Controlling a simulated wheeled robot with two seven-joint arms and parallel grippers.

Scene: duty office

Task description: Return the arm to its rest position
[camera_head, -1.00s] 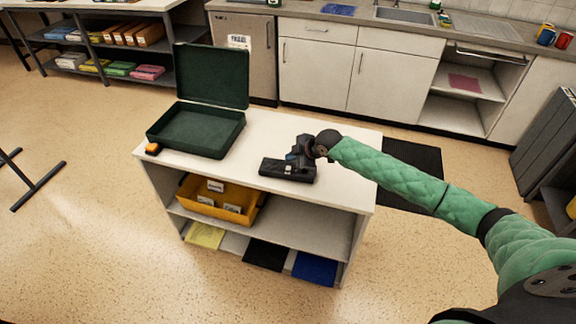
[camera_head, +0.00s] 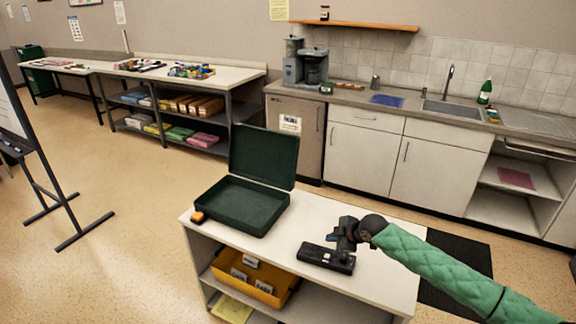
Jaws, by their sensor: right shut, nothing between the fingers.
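My right arm, in a green quilted sleeve, comes in from the lower right. My right gripper (camera_head: 328,259), black, is at its end over the right part of the white low cabinet (camera_head: 383,262). It is shut and holds nothing. Its fingertips are hard to make out against its dark body, and I cannot tell how far it is above the top. My left arm and gripper are not in view.
An open dark green case (camera_head: 243,205) stands on the cabinet's left part, with a small orange-and-black item (camera_head: 199,217) beside it. A yellow bin (camera_head: 253,280) is on the shelf below. A kitchen counter (camera_head: 400,107) runs behind. The floor at left is clear around a stand (camera_head: 62,205).

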